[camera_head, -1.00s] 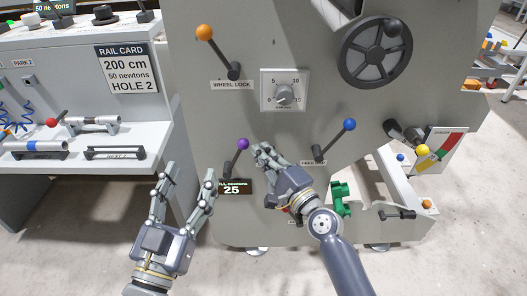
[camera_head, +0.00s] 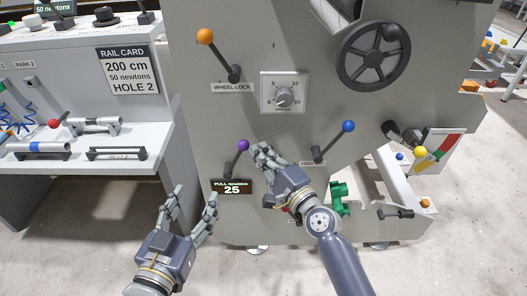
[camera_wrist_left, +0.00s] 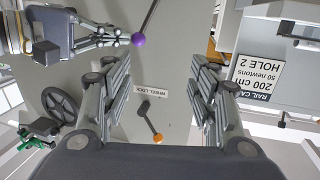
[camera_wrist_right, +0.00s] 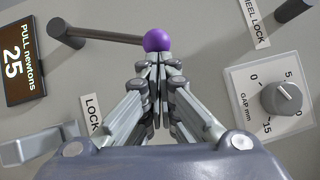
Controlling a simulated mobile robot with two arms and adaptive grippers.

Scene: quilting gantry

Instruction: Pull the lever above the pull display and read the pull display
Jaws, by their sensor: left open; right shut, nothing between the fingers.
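The purple-knobbed lever (camera_head: 243,145) stands on the grey machine panel above the pull display (camera_head: 232,187), tilted up and to the right. The display reads "PULL newtons 25"; it also shows in the right wrist view (camera_wrist_right: 24,62). My right gripper (camera_head: 259,150) is shut and empty, its fingertips at the purple knob (camera_wrist_right: 157,40). Whether they touch it I cannot tell. My left gripper (camera_head: 193,200) is open and empty, low and left of the display. The purple knob also shows in the left wrist view (camera_wrist_left: 138,39).
The panel also carries an orange-knobbed wheel lock lever (camera_head: 205,37), a gap dial (camera_head: 283,97), a blue-knobbed feed lever (camera_head: 348,127) and a black handwheel (camera_head: 374,56). A bench with a rail card (camera_head: 128,71) stands at the left. Floor shows between bench and machine.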

